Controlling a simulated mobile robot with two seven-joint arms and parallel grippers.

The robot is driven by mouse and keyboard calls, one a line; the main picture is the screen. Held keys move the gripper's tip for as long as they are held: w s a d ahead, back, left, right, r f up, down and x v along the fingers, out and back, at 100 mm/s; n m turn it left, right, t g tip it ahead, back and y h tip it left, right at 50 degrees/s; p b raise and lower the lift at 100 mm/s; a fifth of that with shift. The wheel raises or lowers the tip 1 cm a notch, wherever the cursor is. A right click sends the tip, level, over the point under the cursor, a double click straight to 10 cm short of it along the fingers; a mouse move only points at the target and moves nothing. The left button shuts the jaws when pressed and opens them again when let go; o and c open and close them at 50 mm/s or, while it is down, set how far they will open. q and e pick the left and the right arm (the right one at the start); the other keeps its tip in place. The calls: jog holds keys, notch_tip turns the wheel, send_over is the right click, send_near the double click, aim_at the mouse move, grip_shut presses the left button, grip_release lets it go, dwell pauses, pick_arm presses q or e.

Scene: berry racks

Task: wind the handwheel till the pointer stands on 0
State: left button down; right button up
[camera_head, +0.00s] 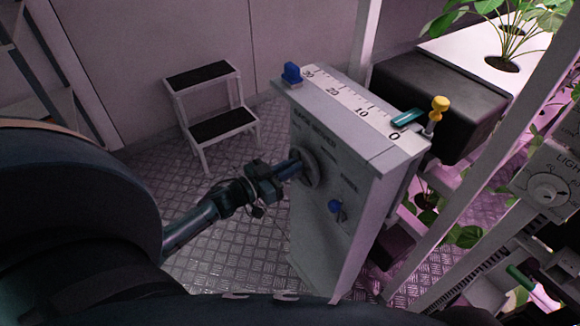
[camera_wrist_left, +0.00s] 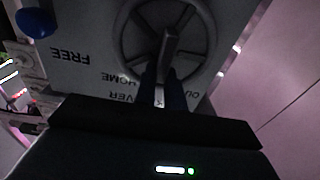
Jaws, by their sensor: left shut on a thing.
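The grey handwheel (camera_head: 310,168) is on the side of a grey box; in the left wrist view the wheel (camera_wrist_left: 206,30) shows its rim and spokes. My left gripper (camera_head: 290,168) is shut on the wheel's grip (camera_wrist_left: 170,42), with both fingers reaching up to it in the wrist view. A white scale (camera_head: 348,103) on the box top reads 30, 20, 10, 0, with 0 at the near right end. A teal pointer (camera_head: 408,117) lies beside the scale near 0; whether it is exactly on 0 cannot be told. My right gripper is not in view.
A blue block (camera_head: 292,73) sits at the 30 end, a yellow knob (camera_head: 438,104) beyond the 0 end. A blue knob (camera_head: 336,207) is below the wheel. A step stool (camera_head: 212,104) stands behind on open floor. Plant racks and a black box (camera_head: 420,85) are right.

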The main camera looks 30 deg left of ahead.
aim_at(308, 174)
pick_arm(q)
jog(key=shift+d+m, duration=0.1)
jog(key=shift+m, duration=0.3)
jog(key=m, duration=0.3)
jog(key=d+m+b, duration=0.1)
jog(key=m, duration=0.2)
jog(key=f+m, duration=0.1)
jog(key=m, duration=0.2)
jog(key=shift+s+d+b, duration=0.3)
jog(key=shift+s, duration=0.1)
jog(key=m, duration=0.2)
jog(key=m+b, duration=0.1)
jog(key=shift+d+f+m, duration=0.2)
jog(key=shift+f+m, duration=0.2)
jog(key=m+b, duration=0.2)
jog(key=m, duration=0.1)
jog(key=shift+s+f+m, duration=0.1)
jog(key=shift+f+m, duration=0.2)
jog(key=shift+f, duration=0.05)
jog(key=shift+m+b, duration=0.3)
jog(key=shift+m, duration=0.2)
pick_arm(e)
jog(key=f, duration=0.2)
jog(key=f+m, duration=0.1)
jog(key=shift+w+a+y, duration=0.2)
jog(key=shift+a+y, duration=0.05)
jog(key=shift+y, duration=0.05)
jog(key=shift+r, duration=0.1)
